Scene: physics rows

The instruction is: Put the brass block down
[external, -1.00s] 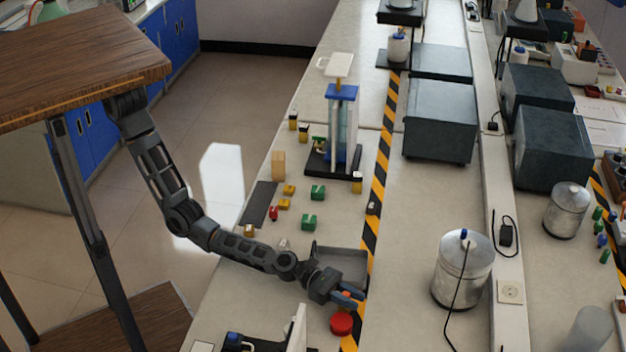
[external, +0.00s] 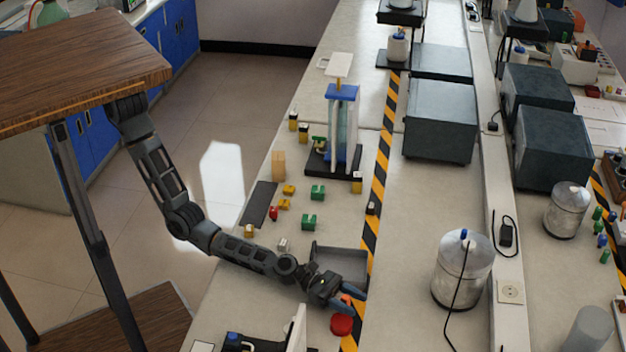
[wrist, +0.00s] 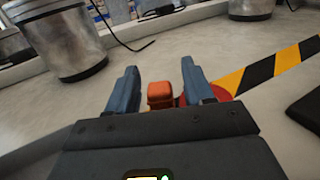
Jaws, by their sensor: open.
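An orange-brown block (wrist: 160,95), which I take for the brass block, is between my gripper's fingers in the wrist view. Gaps show between it and both fingers. My gripper (wrist: 158,88) is open. In the external view, my gripper (external: 354,297) is low over the bench, between the grey tray and the red disc, and a little of the orange block shows beside the fingers. The block's underside is hidden, so I cannot tell exactly what it rests on.
A red disc (external: 341,325) lies close by; it also shows behind the right finger in the wrist view (wrist: 222,93). A grey tray (external: 356,267) is just behind my gripper. A metal canister (external: 461,272) stands to the right. Small coloured blocks lie farther back left.

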